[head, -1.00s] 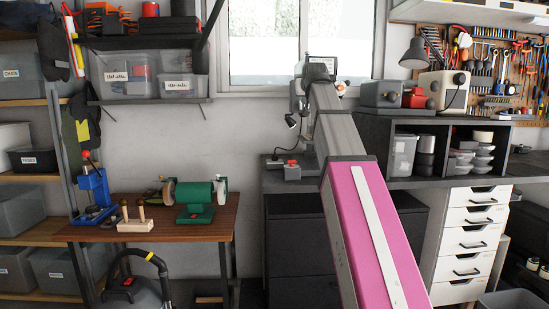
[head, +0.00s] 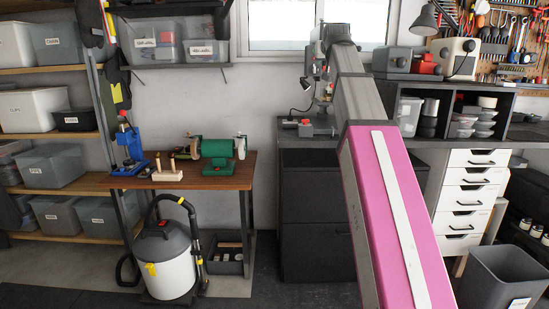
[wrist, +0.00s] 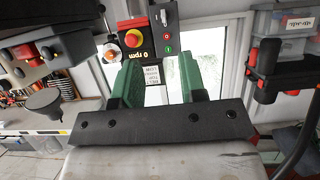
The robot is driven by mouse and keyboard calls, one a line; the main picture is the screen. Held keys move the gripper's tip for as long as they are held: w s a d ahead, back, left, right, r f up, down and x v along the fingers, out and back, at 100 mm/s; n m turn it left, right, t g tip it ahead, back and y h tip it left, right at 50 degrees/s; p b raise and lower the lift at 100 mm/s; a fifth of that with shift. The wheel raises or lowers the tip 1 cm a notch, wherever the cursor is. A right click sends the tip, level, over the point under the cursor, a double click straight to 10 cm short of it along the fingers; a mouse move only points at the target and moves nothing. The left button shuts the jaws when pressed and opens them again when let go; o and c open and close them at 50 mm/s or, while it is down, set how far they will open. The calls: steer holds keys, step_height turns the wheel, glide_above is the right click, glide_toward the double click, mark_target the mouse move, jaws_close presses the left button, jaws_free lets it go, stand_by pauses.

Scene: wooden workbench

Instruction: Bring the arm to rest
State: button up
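My arm, with pink and grey links, stretches up and away toward the back of the dark bench (head: 440,157) in the head view. Its far end is near the window and a grey upright machine (head: 314,62), partly covered by the arm. My gripper is hidden there. In the wrist view my gripper (wrist: 160,76) has two green fingers, clearly apart, with nothing held between them. Beyond the fingers is a dark control box (wrist: 144,40) with a red knob on yellow and an upside-down "0 rpm" display. I cannot tell the gap to it.
A wooden table (head: 216,181) at left holds a green grinder (head: 217,150) and a blue press (head: 127,150). A vacuum (head: 166,258) stands in front of it. A white drawer unit (head: 468,195) and a grey bin (head: 500,275) are at right. Floor between is partly clear.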

steer(key=s+f+g, duration=0.2)
steer(key=f+g, duration=0.1)
steer(key=f, duration=1.8)
steer(key=s+f+g, duration=0.2)
steer(key=f+g, duration=0.1)
steer(key=f, duration=1.8)
steer(key=s+f+g, duration=0.3)
steer(key=s+f, duration=0.8)
steer(key=f, duration=0.5)
steer(key=s+f+g, duration=0.4)
steer(key=s+f, duration=0.8)
steer(key=f, duration=0.4)
